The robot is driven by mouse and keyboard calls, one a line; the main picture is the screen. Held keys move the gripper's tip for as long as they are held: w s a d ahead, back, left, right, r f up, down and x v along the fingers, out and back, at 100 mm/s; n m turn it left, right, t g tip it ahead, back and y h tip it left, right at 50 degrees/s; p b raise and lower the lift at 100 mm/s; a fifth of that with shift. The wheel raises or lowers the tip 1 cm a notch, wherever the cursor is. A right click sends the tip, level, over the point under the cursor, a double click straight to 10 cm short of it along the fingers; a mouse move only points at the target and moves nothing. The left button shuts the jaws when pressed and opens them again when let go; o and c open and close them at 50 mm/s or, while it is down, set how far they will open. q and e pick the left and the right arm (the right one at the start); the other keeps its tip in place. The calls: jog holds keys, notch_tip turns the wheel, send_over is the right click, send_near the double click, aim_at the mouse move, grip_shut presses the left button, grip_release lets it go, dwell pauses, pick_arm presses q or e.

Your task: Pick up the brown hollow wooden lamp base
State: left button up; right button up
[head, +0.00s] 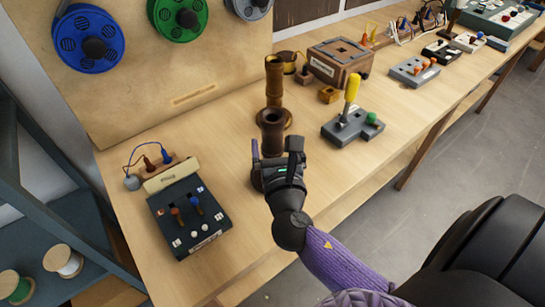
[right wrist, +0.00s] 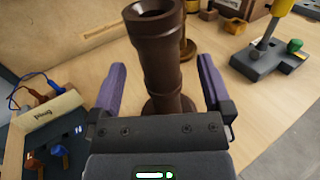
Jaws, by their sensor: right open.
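The brown hollow wooden lamp base (head: 272,130) stands upright on the workbench in the head view, a dark turned column with an open top. It shows large in the right wrist view (right wrist: 156,50), its dark opening at the top. My right gripper (head: 275,152) is open. In the right wrist view its two purple fingers (right wrist: 161,75) stand on either side of the lamp base, with gaps on both sides. The gripper hides part of the lamp base's foot. My left gripper is in neither view.
A similar, lighter brown column (head: 274,82) stands just behind. A dark plug box (head: 188,220) is at the left front. The pegboard (head: 170,60) rises behind. Bare bench lies between them.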

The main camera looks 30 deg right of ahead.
jog(key=x, duration=0.4)
jog(key=shift+w+f, duration=0.1)
jog(key=shift+w, duration=0.15)
grip_shut()
